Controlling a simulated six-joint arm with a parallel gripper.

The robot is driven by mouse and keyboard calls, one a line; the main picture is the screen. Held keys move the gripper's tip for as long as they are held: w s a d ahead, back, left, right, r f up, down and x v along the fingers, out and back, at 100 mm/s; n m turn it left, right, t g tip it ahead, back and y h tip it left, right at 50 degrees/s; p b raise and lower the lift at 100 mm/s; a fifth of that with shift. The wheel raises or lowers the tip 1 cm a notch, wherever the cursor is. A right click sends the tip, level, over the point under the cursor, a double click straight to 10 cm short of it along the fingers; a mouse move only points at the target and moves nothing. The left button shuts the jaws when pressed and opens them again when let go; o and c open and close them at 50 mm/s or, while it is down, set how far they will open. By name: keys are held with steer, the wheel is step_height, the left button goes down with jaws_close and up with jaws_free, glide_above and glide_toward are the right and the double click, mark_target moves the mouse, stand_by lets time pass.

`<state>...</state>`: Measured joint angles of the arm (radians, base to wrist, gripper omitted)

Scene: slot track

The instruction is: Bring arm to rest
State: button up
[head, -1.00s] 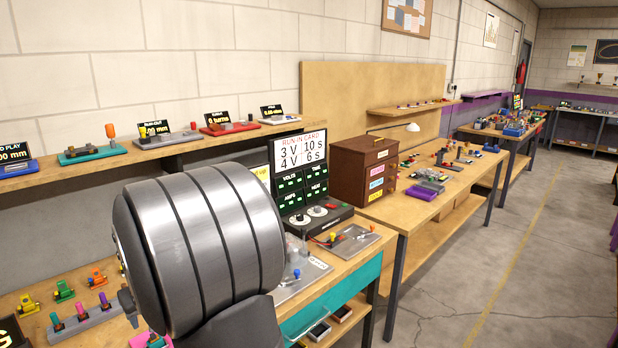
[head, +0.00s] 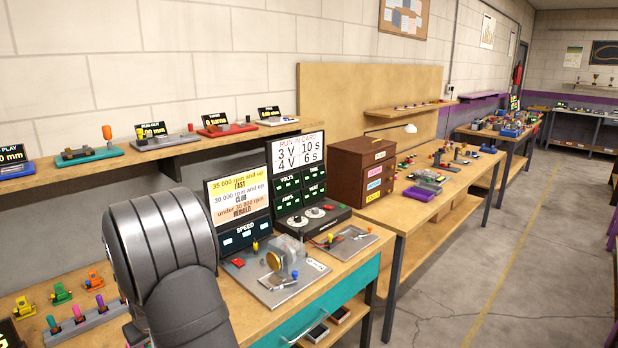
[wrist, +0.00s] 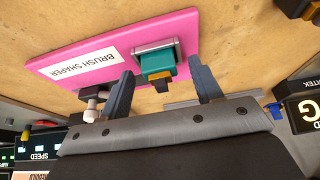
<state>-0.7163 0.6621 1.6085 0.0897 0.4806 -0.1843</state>
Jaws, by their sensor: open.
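My gripper (wrist: 160,95) shows in the wrist view with its two grey fingers spread apart and nothing held between them. Past the fingers is a pink plate (wrist: 70,68) labelled "BRUSH SHAPER", bearing a teal block (wrist: 158,68) in a metal seat. The teal block appears in the gap between the fingers, and I cannot tell how far off it is. In the head view my arm fills the lower left, and the gripper is hidden there.
A speed display (head: 240,215) and a run-in station (head: 300,180) stand on the bench, with a grey test plate (head: 270,285) before them. A brown drawer cabinet (head: 362,170) is on the bench beyond. The floor (head: 480,280) at right is clear.

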stand_by(0.4)
steer(key=v, duration=1.7)
steer(key=x, duration=1.7)
step_height(320, 180, up, 6)
steer(key=shift+r, duration=0.2)
steer(key=a+r, duration=0.2)
steer(key=a, duration=0.1)
steer(key=a+r, duration=0.1)
steer(key=shift+s+a, duration=0.35)
steer(key=shift+s, duration=0.05)
